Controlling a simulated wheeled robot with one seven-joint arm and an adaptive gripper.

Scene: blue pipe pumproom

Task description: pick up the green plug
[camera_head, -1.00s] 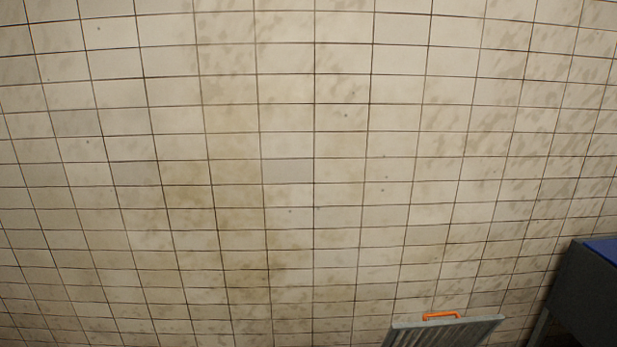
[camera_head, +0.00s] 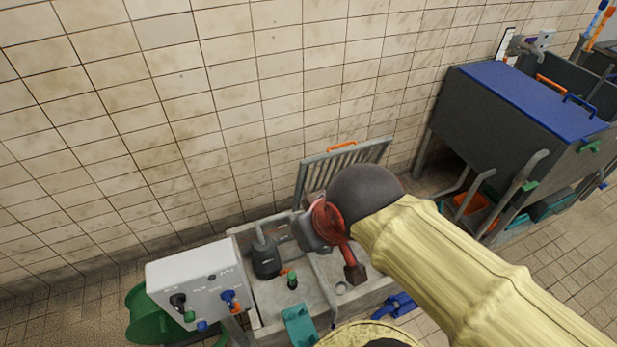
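A small green plug (camera_head: 292,281) with a dark lower part stands upright in the grey basin (camera_head: 262,318), left of my arm. My gripper (camera_head: 343,262) is at the end of my yellow-sleeved arm, above the right part of the basin. It is up and to the right of the plug and apart from it. Red and dark grey parts show at its end, but the fingers are seen at a poor angle and I cannot tell whether they are open. My arm hides part of the basin's right side.
A white control box (camera_head: 195,275) with coloured knobs stands left of the basin. A dark pump (camera_head: 266,259) is behind the plug, and a teal piece (camera_head: 298,325) is in front. A raised grate (camera_head: 345,163) stands behind. A blue-topped cabinet (camera_head: 520,100) is at right.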

